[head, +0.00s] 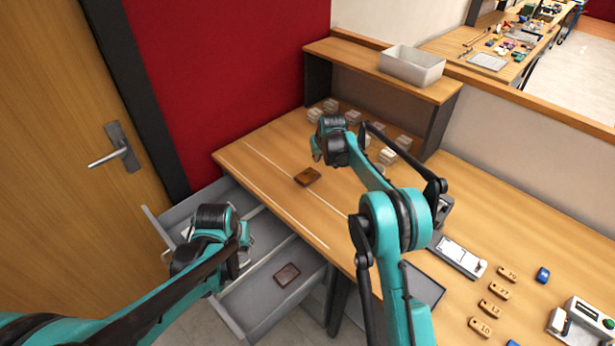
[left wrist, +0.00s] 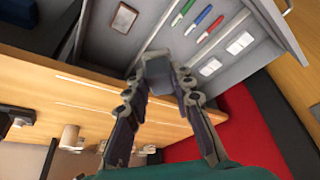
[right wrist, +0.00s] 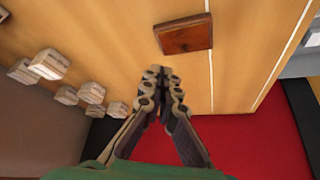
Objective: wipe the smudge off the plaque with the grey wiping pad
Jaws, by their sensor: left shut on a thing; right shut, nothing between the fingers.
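In the head view the arm mostly hides the pad. My right gripper (head: 318,158) is shut and empty, above the desk just behind the plaque.
The open grey drawer (head: 245,318) holds a brown-framed piece (head: 287,275), coloured markers (left wrist: 198,28) and white cards (left wrist: 240,42). Several pale wooden block stacks (head: 388,156) stand behind my right gripper. A grey bin (head: 412,66) sits on the shelf. The desk around the plaque is clear.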

